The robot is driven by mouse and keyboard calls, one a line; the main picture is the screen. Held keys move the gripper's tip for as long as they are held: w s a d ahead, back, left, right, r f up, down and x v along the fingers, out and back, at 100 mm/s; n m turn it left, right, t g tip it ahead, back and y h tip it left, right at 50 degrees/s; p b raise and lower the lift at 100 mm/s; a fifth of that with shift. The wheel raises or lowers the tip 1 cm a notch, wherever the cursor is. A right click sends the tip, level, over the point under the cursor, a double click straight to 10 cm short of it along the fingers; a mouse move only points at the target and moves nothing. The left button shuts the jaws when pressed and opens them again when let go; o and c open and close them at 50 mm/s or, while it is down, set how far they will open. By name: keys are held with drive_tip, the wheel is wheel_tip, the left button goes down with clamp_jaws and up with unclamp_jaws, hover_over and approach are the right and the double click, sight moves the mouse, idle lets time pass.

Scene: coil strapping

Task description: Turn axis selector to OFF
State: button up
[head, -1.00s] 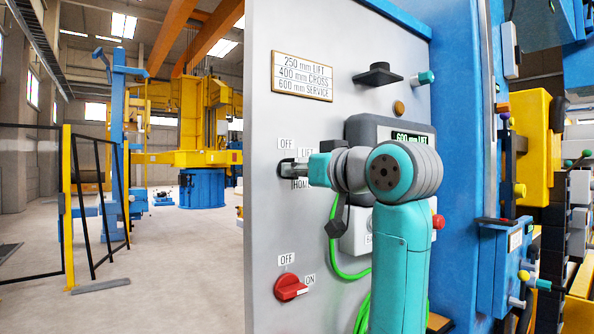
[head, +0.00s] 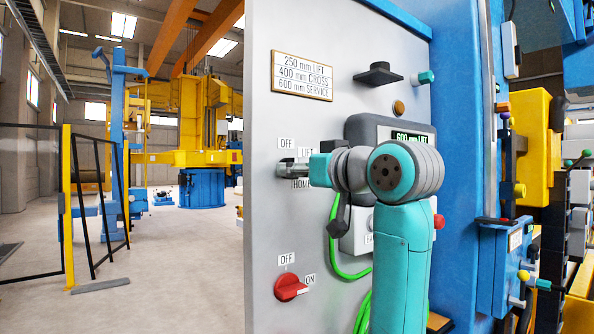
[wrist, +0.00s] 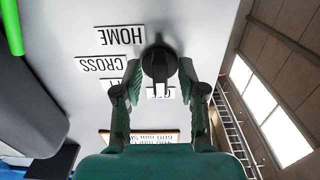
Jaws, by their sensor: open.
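The axis selector (wrist: 160,64) is a dark round knob with a raised bar, on the grey panel. In the wrist view it sits between the fingertips of my gripper (wrist: 160,72), which is open with one finger on each side. I cannot tell whether either finger touches it. The OFF label (wrist: 161,93) is partly hidden behind the knob bar, which points roughly toward it. In the head view my gripper (head: 286,168) is at the panel and hides the knob. The OFF label (head: 287,143) shows above it there.
A red rotary switch (head: 290,288) with OFF and ON labels is lower on the panel. A display box (head: 400,130) and a green cable (head: 345,265) lie close to my arm. HOME (wrist: 121,35) and CROSS (wrist: 101,64) labels surround the selector. Open floor lies left.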

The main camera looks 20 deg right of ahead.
drive_tip(key=v, duration=1.1)
drive_tip(key=shift+s, duration=0.35)
drive_tip(key=shift+d, duration=0.1)
